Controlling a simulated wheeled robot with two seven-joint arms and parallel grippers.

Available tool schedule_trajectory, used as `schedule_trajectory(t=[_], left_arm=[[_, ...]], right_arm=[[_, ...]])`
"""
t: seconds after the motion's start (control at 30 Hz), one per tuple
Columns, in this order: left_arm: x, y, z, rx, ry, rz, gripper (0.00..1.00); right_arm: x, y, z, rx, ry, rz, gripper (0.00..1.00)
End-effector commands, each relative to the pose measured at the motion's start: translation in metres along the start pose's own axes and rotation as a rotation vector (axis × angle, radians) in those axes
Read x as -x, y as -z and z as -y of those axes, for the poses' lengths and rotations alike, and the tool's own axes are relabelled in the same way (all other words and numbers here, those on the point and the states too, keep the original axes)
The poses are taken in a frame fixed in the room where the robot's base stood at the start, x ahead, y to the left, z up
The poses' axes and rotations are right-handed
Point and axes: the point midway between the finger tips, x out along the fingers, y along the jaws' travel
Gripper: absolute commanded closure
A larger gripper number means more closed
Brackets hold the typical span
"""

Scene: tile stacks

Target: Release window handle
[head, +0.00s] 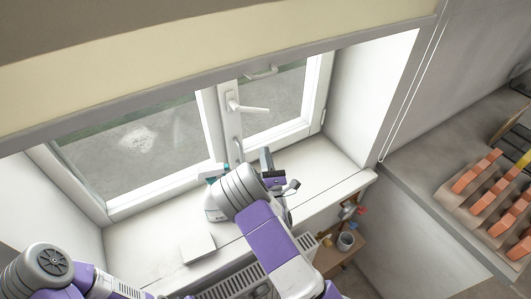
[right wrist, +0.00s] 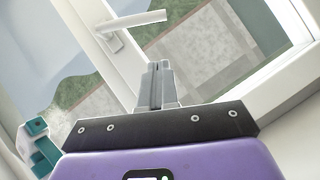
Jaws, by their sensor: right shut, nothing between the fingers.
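The white window handle (head: 246,105) is on the middle upright of the window frame, its lever pointing right and roughly level in the head view. It also shows in the right wrist view (right wrist: 132,22) at the top. My right gripper (head: 266,155) is below the handle in the head view. In the right wrist view its fingers (right wrist: 158,68) are together, empty, and apart from the lever, which lies just above their tips in the picture. The window panes look closed. My left gripper is out of view.
A teal and white item (head: 214,178) stands on the sill (head: 135,245) beside my right forearm. A flat white piece (head: 198,247) lies on the sill. A counter (head: 420,165) with orange-topped racks is at right. A radiator (head: 240,286) and a small shelf with a cup are below.

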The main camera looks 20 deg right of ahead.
Motion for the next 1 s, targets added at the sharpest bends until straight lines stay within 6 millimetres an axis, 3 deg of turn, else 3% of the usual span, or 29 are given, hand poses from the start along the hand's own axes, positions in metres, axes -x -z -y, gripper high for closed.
schedule_trajectory(t=[0.2, 0.3, 0.4, 0.63, 1.0], left_arm=[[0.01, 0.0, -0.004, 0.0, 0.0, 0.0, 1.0], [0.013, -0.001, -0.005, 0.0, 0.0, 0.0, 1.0], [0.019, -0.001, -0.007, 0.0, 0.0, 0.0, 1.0], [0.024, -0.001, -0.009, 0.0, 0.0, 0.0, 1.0], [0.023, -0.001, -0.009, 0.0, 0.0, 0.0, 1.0]], right_arm=[[-0.05, -0.001, -0.002, -0.001, -0.004, 0.002, 1.0], [-0.07, -0.001, -0.002, 0.0, -0.004, 0.001, 1.0], [-0.081, -0.014, -0.002, 0.0, -0.002, 0.001, 1.0], [-0.093, -0.026, -0.001, 0.0, -0.001, -0.002, 1.0], [-0.094, -0.026, 0.0, 0.001, -0.002, -0.003, 1.0]])
